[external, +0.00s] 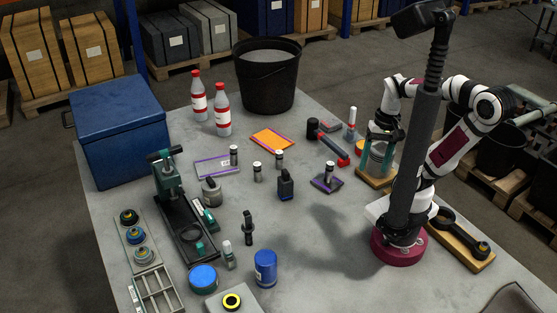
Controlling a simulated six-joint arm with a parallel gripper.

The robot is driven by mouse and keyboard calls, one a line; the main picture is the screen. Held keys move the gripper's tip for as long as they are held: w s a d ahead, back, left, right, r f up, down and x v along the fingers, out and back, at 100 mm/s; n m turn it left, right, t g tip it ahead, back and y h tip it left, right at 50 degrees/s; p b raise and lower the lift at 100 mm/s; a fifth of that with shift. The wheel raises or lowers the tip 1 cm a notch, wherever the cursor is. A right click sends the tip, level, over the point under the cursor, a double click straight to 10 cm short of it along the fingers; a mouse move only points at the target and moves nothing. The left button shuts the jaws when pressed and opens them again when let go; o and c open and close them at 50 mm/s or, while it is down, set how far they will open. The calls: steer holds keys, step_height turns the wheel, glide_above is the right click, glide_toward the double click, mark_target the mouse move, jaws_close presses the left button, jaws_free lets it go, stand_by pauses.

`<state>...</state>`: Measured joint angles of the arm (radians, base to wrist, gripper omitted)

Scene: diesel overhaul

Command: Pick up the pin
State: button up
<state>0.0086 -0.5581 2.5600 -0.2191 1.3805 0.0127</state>
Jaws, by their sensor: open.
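Several small upright metal cylinders that look like pins stand mid-table. One pin (234,155) is on a white and purple card, one pin (257,172) and another pin (279,159) stand on bare table, and one pin (327,170) is on a dark purple-edged pad. I cannot tell which one is the task's pin. My gripper (381,138) is open and points down at the right, over a teal-posted stand (375,180) on a wooden base. It is well apart from these cylinders. Its fingers are small and dark, and whatever lies between them is unclear.
A green press (170,185), blue box (120,125), black bucket (267,85) and two red-capped bottles (222,110) stand around the table. A hammer (328,145) lies near the stand. A connecting rod (462,233) lies on a board at right.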

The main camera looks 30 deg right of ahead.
steer(key=w+d+n+h, duration=0.4)
steer(key=w+n+h, duration=0.3)
steer(key=w+n, duration=0.55)
steer(key=n+t+y, duration=0.1)
steer(key=n+t, duration=1.2)
steer(key=n, duration=1.2)
glide_toward(234, 152)
steer(key=x, duration=1.1)
steer(key=shift+w+f, duration=0.1)
steer(key=shift+f, duration=0.05)
jaws_close()
